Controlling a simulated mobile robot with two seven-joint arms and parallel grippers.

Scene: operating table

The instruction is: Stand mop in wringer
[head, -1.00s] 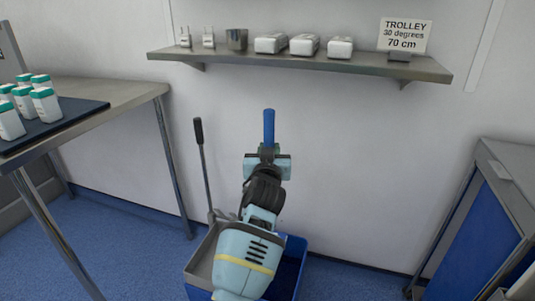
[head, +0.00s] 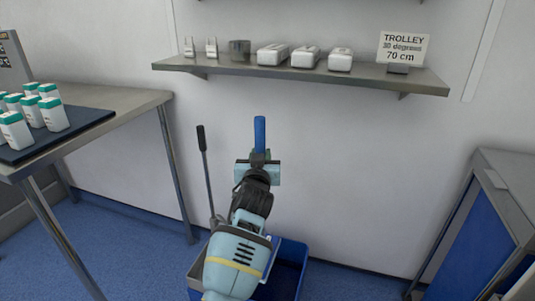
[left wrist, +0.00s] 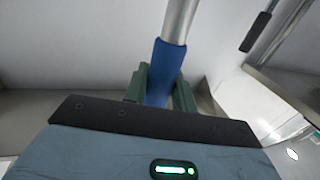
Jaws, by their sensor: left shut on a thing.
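My left gripper (head: 259,160) is shut on the blue grip of the mop handle (head: 260,133), which sticks up above the jaws in the head view. In the left wrist view the blue grip (left wrist: 168,62) sits between the green fingers, with a silver pole running on from it. The mop head is hidden behind my arm. The blue bucket (head: 292,250) stands on the floor by the wall. Its grey wringer (head: 197,268) is at the left side, partly hidden by my arm, with an upright black-gripped lever (head: 203,160). My right gripper is out of view.
A steel table (head: 115,110) with a dark tray of white, teal-capped bottles stands at left. A wall shelf (head: 310,75) holds small items and a trolley sign (head: 403,48). A blue-sided cabinet (head: 470,225) stands at right. Blue floor is open between table and bucket.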

